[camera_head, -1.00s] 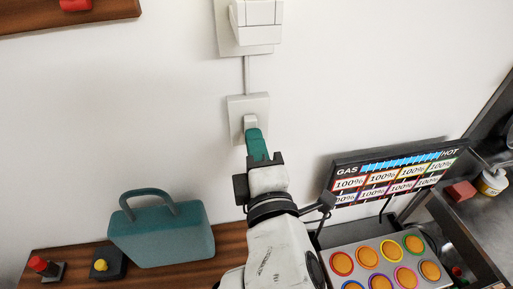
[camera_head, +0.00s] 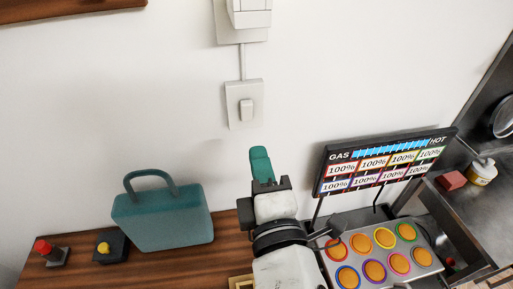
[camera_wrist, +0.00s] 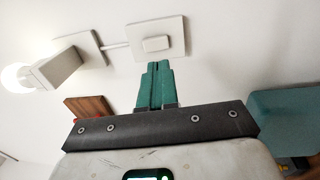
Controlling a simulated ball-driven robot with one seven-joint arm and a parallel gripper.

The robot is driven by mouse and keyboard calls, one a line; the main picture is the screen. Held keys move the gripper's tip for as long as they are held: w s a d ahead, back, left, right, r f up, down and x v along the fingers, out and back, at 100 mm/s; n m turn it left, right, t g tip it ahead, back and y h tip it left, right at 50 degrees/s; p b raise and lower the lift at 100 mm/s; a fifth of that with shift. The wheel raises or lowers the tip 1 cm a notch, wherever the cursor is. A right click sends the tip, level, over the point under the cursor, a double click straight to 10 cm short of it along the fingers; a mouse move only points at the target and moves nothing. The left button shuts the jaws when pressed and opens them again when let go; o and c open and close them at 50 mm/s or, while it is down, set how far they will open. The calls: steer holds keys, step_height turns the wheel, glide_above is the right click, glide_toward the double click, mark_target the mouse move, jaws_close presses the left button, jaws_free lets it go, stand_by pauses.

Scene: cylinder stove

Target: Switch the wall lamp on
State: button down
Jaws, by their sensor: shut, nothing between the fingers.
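The wall switch (camera_head: 246,108) is a white rocker on a square plate, fixed to the wall; it also shows in the wrist view (camera_wrist: 156,44). A cable runs from it up to the white wall lamp (camera_head: 243,18) at the top of the head view. In the wrist view the lamp (camera_wrist: 57,68) has a bright glow at its outer end. My gripper (camera_head: 261,155), with green fingers, is below and apart from the switch in the head view. Its fingers are shut with nothing between them, and they show together in the wrist view (camera_wrist: 156,68).
A teal handled case (camera_head: 163,218) stands on the wooden counter, with a red-knobbed device (camera_head: 45,251) and a yellow-button box (camera_head: 110,246) to its left. The gas display panel (camera_head: 385,162) and several ringed orange buttons (camera_head: 373,270) lie to the right. A wooden shelf (camera_head: 60,14) is upper left.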

steer(key=b+v, duration=0.1)
steer(key=v, duration=0.5)
steer(key=shift+f, duration=0.1)
stand_by(0.3)
steer(key=d+f+m+g+h, duration=0.7)
steer(key=d+f+m, duration=0.5)
steer(key=d+f, duration=0.7)
steer(key=s+d+f+m+g, duration=0.4)
steer(key=s+f, duration=0.3)
steer(key=s, duration=0.2)
steer(key=s+d+f+m+g+y, duration=0.1)
steer(key=s+d+f+m+g, duration=0.4)
steer(key=s+f, duration=0.3)
steer(key=shift+s+m+g+y, duration=0.3)
steer(key=shift+s+g, duration=0.25)
steer(key=shift+g, duration=0.15)
steer(key=shift+f, duration=0.1)
